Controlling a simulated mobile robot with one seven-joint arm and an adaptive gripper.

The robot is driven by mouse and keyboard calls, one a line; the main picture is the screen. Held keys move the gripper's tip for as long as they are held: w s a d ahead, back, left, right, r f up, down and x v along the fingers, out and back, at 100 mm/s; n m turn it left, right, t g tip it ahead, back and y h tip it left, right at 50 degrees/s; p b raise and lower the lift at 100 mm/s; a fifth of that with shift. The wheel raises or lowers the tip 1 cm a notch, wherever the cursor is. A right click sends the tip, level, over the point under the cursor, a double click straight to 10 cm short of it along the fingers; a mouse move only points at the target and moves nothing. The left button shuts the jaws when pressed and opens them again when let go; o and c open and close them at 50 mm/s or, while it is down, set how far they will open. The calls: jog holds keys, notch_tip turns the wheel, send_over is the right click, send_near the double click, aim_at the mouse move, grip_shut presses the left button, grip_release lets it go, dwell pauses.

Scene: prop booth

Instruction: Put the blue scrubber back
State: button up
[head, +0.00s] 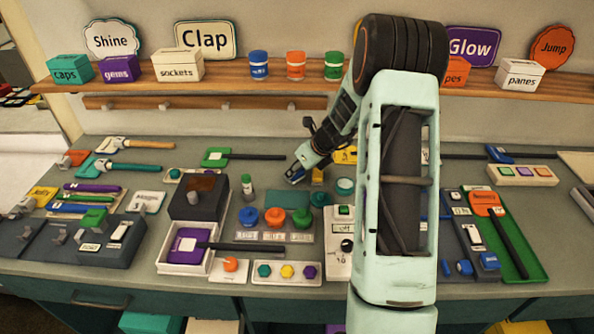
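A blue-headed tool (499,154) with a dark handle lies at the back right of the counter; it looks like a scrubber, but I cannot be sure it is the task's one. My gripper (293,176) is low over the back middle of the counter, left of my forearm. A small blue patch shows at its fingertips; I cannot tell whether it is a held thing or lies behind them. The finger gap is too small to read. Similar tools are a green one (215,157) at the back left and a purple one (186,246) in a white tray.
My arm hides much of the counter's right middle. Blue (248,217), orange (275,217) and green (320,198) knobbed pieces stand near my gripper. A dark box (199,198) is left of them. A green tray (523,262) lies right. A wooden shelf (230,89) runs above.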

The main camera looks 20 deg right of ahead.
jog(key=o, duration=1.1)
jog(key=shift+r, duration=0.15)
jog(key=v, duration=1.2)
